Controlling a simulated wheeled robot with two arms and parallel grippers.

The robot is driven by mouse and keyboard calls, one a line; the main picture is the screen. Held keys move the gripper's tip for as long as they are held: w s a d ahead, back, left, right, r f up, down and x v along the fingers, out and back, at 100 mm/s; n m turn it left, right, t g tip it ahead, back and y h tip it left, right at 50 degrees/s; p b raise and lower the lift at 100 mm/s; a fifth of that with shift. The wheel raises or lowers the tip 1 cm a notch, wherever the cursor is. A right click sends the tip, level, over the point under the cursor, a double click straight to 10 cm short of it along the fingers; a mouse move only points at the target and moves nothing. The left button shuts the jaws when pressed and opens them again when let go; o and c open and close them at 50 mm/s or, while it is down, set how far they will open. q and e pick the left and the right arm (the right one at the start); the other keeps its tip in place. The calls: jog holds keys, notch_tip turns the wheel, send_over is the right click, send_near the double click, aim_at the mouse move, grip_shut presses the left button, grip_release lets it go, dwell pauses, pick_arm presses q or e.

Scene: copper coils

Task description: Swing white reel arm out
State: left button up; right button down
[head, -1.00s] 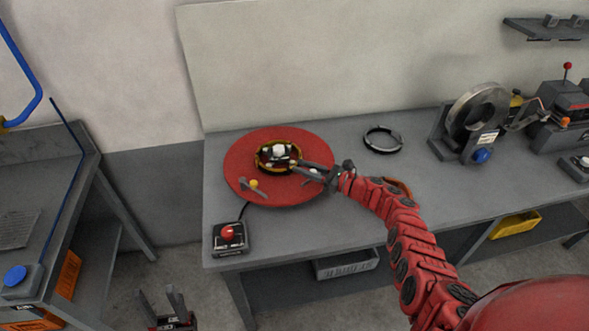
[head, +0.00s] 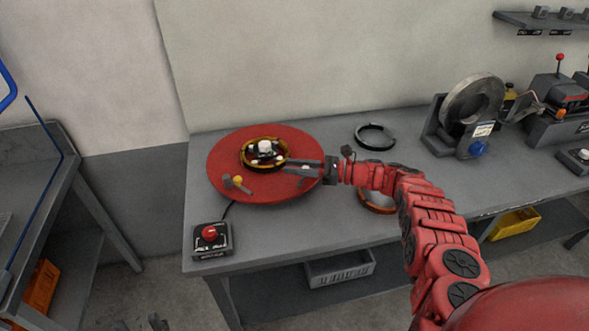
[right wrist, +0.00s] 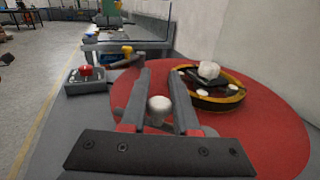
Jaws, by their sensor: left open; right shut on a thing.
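The round red reel plate (head: 225,160) lies on the grey bench. A black and yellow ring hub (head: 284,160) with a white centre piece (head: 265,147) sits on it; the hub also shows in the right wrist view (right wrist: 225,103). A small arm with a yellow knob (head: 238,180) is at the plate's front left. My right gripper (head: 287,166) reaches over the plate's right side, beside the hub. In the right wrist view its fingers are shut around a white knob (right wrist: 159,108); the arm beneath is mostly hidden. My left gripper (head: 157,322) barely shows at the bottom edge, open.
A box with a red button (head: 210,236) stands at the bench's front left corner. A black ring (head: 375,135) lies behind my right arm, and an orange ring (head: 378,207) is partly under it. A machine with a metal wheel (head: 472,99) stands to the right.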

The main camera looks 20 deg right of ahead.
jog(key=c, duration=0.7)
grip_release()
jog(key=shift+o, duration=0.2)
jog(key=b+v, duration=0.8)
jog(key=v, duration=0.9)
jog(key=shift+d, duration=0.2)
jog(key=shift+s, duration=0.1)
